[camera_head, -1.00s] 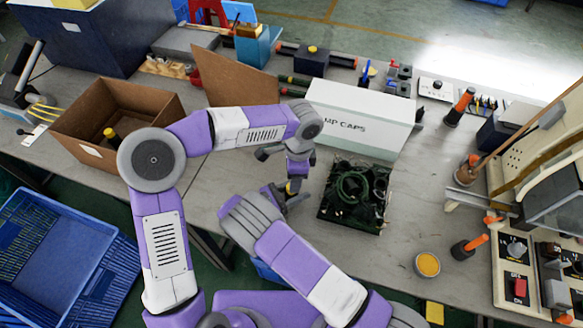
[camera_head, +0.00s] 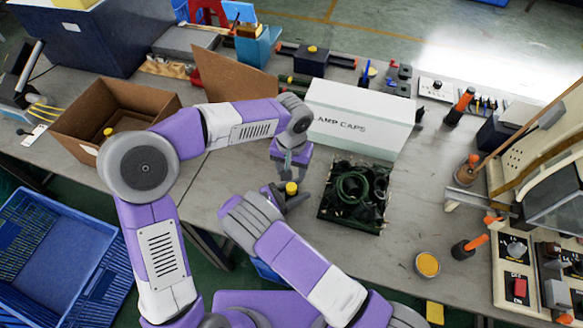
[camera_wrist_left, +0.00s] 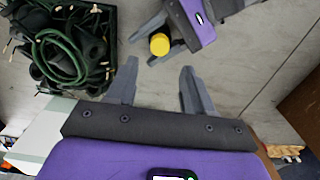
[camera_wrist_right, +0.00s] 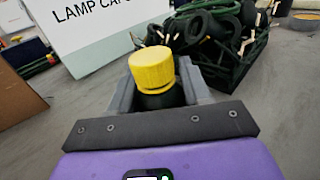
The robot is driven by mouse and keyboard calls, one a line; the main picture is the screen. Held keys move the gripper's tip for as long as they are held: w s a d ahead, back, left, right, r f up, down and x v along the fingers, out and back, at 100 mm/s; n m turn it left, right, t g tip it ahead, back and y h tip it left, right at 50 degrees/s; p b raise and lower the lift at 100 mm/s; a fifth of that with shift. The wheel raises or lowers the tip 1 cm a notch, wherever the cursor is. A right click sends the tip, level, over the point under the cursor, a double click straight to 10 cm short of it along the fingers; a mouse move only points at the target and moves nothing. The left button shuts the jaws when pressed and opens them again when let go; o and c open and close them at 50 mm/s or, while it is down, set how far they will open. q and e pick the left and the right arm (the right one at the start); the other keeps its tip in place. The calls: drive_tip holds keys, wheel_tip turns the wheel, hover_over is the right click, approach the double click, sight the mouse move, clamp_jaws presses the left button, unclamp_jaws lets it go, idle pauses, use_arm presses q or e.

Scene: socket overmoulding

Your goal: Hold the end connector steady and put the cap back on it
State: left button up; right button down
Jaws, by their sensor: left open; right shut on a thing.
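The end connector (camera_wrist_right: 158,98) is dark and stands between the fingers of my right gripper (camera_wrist_right: 160,95), which is shut on it. The yellow cap (camera_wrist_right: 152,68) sits on top of the connector, roughly in line with it; how tightly it sits I cannot tell. The cap also shows in the head view (camera_head: 291,188) and the left wrist view (camera_wrist_left: 159,44). My left gripper (camera_wrist_left: 157,72) is open and empty, its fingertips apart from the cap. In the head view the left gripper (camera_head: 290,174) is just beyond the cap.
A dark crate (camera_head: 350,230) of coiled cables stands right of the grippers. Behind it is a white lamp caps box (camera_head: 362,125). An open cardboard box (camera_head: 82,152) is at left. A small round yellow-filled container (camera_head: 427,264) stands at the front right.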

sight(292, 187)
use_arm(q)
drive_tip(key=shift+f, duration=4)
clamp_jaws()
drive_tip(key=m, duration=0.3)
drive_tip(key=shift+m, duration=0.4)
drive_tip(key=m, duration=0.4)
drive_tip(key=shift+o, duration=0.7)
unclamp_jaws()
